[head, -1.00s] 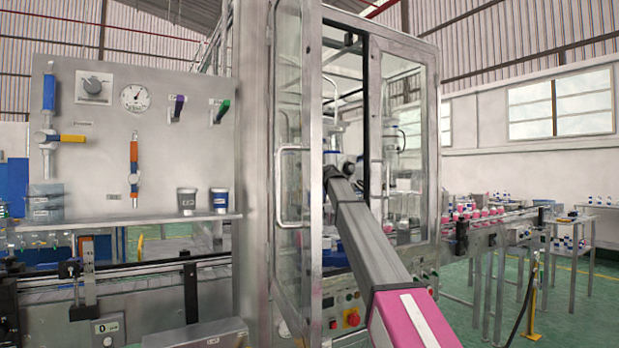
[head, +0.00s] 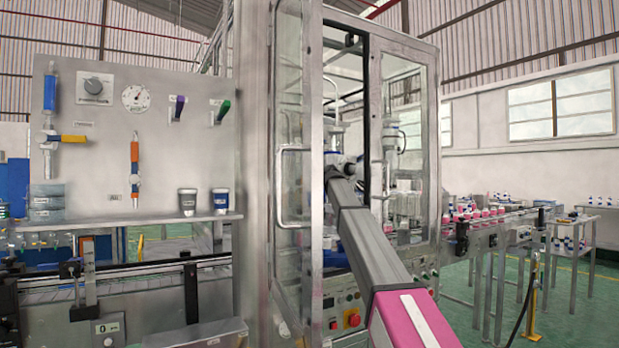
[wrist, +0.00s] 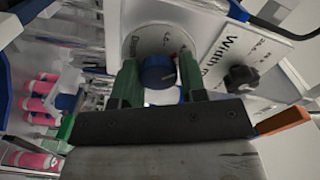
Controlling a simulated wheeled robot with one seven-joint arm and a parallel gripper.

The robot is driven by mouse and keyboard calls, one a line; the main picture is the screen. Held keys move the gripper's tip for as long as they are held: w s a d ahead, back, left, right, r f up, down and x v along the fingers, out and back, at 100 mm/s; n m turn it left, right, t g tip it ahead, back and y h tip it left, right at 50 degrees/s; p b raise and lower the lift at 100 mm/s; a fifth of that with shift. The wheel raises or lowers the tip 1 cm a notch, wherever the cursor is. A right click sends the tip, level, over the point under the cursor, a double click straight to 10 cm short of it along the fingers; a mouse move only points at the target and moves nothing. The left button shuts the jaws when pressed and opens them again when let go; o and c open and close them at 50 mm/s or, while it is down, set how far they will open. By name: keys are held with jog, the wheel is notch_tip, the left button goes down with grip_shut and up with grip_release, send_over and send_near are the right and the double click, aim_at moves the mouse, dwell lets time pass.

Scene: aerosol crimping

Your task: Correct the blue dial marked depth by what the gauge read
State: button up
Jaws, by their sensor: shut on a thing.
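The blue dial (wrist: 158,73) sits on a round pale plate (wrist: 140,40) with partly readable lettering, in the upper middle of the wrist view. My gripper (wrist: 160,82) has its two green fingers on either side of the dial and is shut on it. In the head view my arm reaches through the open door of the glazed cabinet, and the fingers and dial cannot be made out there. A round white gauge (head: 136,98) with a needle is on the grey panel at the left; its reading is too small to tell.
A black knob (wrist: 241,78) on a plate marked Width stands just right of the dial. Pink-and-white cans (wrist: 40,103) are at the left of the wrist view. The cabinet's door frame (head: 312,150) stands close beside my arm.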

jog(key=shift+d+f+n, duration=0.15)
jog(key=shift+f+n, duration=0.05)
jog(key=shift+n, duration=0.4)
jog(key=o, duration=0.8)
jog(key=shift+o, duration=0.3)
jog(key=shift+r, duration=0.1)
jog(key=v, duration=1)
jog(key=shift+s+d, duration=0.3)
